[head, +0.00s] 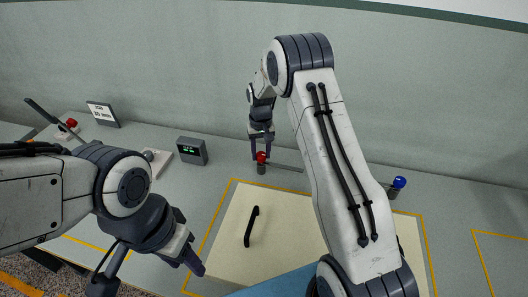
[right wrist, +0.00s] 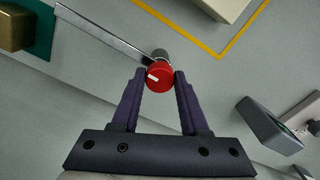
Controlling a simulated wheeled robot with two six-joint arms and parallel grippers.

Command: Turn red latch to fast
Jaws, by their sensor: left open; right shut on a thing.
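My right gripper (head: 261,143) reaches down over the knob. Its two fingers rest on either side of the knob in the right wrist view, shut on it. My left gripper (head: 150,272) is open and empty at the lower left, well away from the latch.
The cream panel (head: 225,235) carries a black handle (head: 251,226). A blue knob (head: 398,183) stands to the right. A grey display box (head: 192,151) and a sign (head: 103,114) stand at the back left. A blue surface (head: 275,286) shows at the bottom.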

